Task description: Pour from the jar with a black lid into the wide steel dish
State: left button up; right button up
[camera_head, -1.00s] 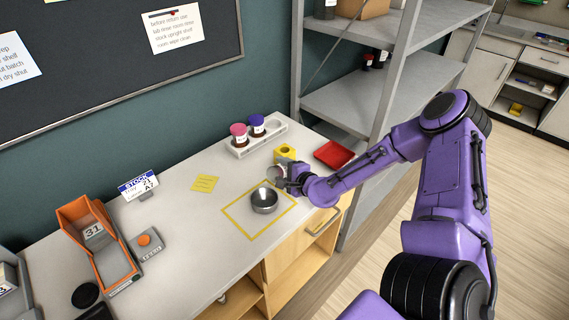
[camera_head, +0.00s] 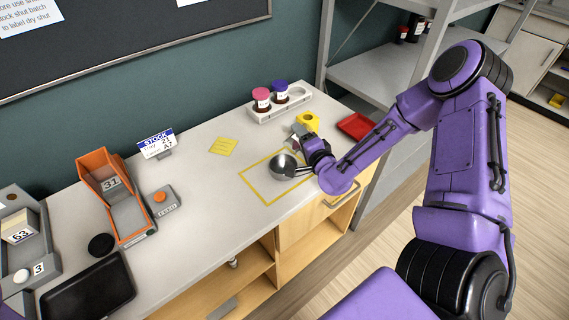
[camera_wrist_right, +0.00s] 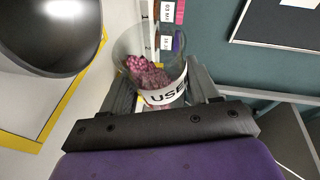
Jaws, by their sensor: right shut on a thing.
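My right gripper (camera_head: 303,143) is shut on a clear jar (camera_head: 295,139), just behind and right of the wide steel dish (camera_head: 283,167). In the right wrist view the jar (camera_wrist_right: 150,45) has no lid on it, a white label reading "USE…" and pinkish-purple lumps inside. It looks tilted well over, with the lumps lying along one side. The dish stands on the counter within a yellow outline; its round dark side (camera_wrist_right: 50,30) also shows in the right wrist view. I cannot tell what is in the dish. My left gripper is out of view.
A white rack (camera_head: 285,108) holds jars with pink and purple lids. A yellow block (camera_head: 308,121) and red tray (camera_head: 356,126) stand near the gripper. A black disc (camera_head: 101,245), an orange bin (camera_head: 103,170) and a black tray (camera_head: 88,290) are at left.

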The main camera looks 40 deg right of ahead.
jog(key=shift+s+r, duration=0.1)
dwell(0.4)
jog(key=shift+a+n+b, duration=0.2)
jog(key=shift+n+b, duration=0.35)
jog(key=shift+n, duration=0.05)
jog(key=shift+a+r+t, duration=0.1)
jog(key=shift+t, duration=0.3)
jog(key=shift+r+n+b, duration=0.15)
jog(key=shift+n+b, duration=0.15)
jog(key=shift+s+a+r+n+t+h+b, duration=0.15)
jog(key=shift+a+n+t+h+b, duration=0.15)
jog(key=shift+n+b, duration=0.45)
jog(key=shift+b, duration=0.3)
